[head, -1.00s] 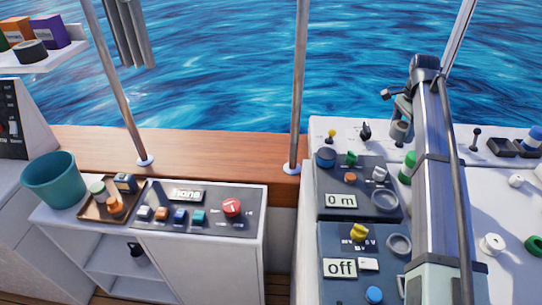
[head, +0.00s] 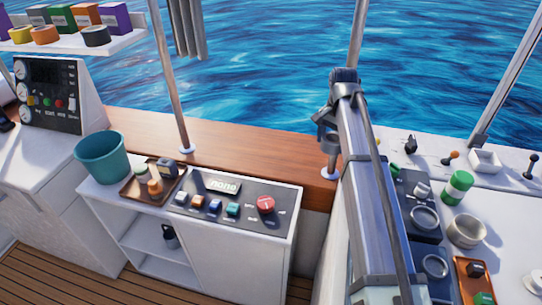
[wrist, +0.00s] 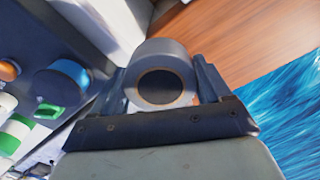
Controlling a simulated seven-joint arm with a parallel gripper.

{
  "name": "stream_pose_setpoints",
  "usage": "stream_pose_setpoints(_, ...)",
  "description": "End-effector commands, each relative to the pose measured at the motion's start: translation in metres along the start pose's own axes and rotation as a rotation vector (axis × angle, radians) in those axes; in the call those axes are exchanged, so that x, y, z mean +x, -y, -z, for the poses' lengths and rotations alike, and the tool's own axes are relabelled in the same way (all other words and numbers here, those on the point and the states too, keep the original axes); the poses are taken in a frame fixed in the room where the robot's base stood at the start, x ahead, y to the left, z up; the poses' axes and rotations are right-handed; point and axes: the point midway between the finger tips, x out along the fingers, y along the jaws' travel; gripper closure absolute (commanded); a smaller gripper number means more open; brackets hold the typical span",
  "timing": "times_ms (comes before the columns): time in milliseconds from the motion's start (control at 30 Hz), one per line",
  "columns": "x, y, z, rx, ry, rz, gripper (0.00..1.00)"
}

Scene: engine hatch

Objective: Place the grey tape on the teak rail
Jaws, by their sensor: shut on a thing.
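My gripper (wrist: 160,78) is shut on the grey tape (wrist: 160,50), a thick roll with its round hole facing the wrist camera. In the head view my gripper (head: 330,122) hangs over the right part of the teak rail (head: 235,150), in front of a metal post. The tape looks small and partly hidden there. The teak rail also shows in the wrist view (wrist: 245,35), beyond and to the right of the tape. I cannot tell the exact gap between tape and rail.
A metal post (head: 358,60) meets the rail close to my gripper; another post (head: 172,80) stands further left. A teal bucket (head: 103,160), a brown tray (head: 138,188) and a button panel (head: 235,205) are on the white counter. The rail between the posts is clear.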

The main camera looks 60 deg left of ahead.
Motion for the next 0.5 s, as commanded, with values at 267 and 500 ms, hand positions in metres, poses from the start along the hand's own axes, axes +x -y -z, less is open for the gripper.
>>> stream_pose_setpoints(267,0.030,0.103,-0.013,-0.150,0.002,-0.002,0.56)
stream_pose_setpoints(500,0.066,0.179,0.005,-0.177,0.001,-0.001,0.56)
